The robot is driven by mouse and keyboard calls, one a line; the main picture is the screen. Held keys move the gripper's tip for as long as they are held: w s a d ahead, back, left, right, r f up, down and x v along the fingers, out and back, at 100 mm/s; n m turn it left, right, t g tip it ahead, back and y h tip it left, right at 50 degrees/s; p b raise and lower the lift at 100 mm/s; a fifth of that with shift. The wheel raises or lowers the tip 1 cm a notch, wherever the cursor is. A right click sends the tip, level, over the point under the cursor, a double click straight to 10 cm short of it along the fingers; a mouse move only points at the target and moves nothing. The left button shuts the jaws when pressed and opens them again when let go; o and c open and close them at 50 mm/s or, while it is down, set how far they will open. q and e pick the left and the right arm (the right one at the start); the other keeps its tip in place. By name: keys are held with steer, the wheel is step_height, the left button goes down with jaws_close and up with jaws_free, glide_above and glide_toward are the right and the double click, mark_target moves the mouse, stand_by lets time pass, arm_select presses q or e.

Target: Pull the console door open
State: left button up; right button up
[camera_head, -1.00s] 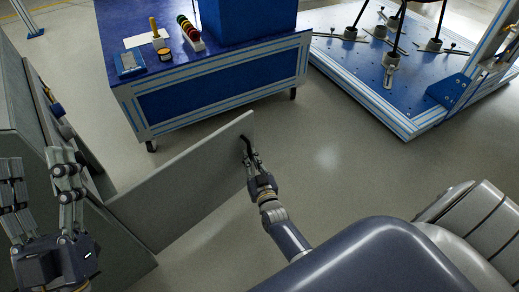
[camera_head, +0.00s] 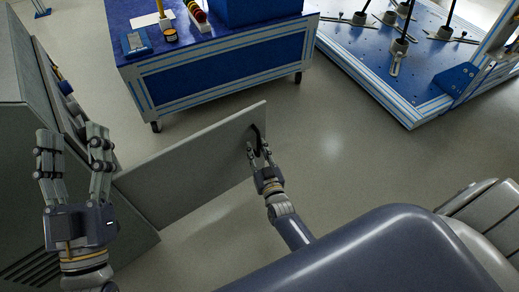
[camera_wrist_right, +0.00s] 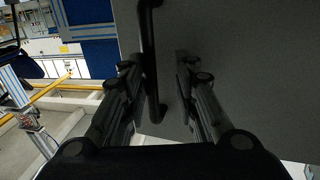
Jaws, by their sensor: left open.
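The console (camera_head: 25,140) stands at the left in the head view. Its grey door (camera_head: 190,170) is swung well out from it, reaching to the right. A dark bar handle (camera_head: 257,136) sits near the door's free edge. It also shows in the right wrist view (camera_wrist_right: 149,50). My right gripper (camera_head: 260,152) is at the handle. In the right wrist view its fingers (camera_wrist_right: 160,75) are apart, with the handle between them, closer to the left finger; whether they touch is unclear. My left gripper (camera_head: 74,145) is open and empty, in front of the console.
A blue wheeled workbench (camera_head: 215,85) with small items on it stands behind the door. A blue-topped platform with fixtures (camera_head: 385,75) is at the upper right. The floor (camera_head: 340,160) between door and platform is clear.

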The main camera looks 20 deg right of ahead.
steer(key=shift+a+f, duration=0.1)
steer(key=shift+a, duration=0.2)
steer(key=s+a, duration=0.1)
steer(key=s, duration=1.1)
steer(key=shift+a, duration=0.2)
steer(key=shift+d, duration=0.15)
steer(key=shift+w, duration=0.1)
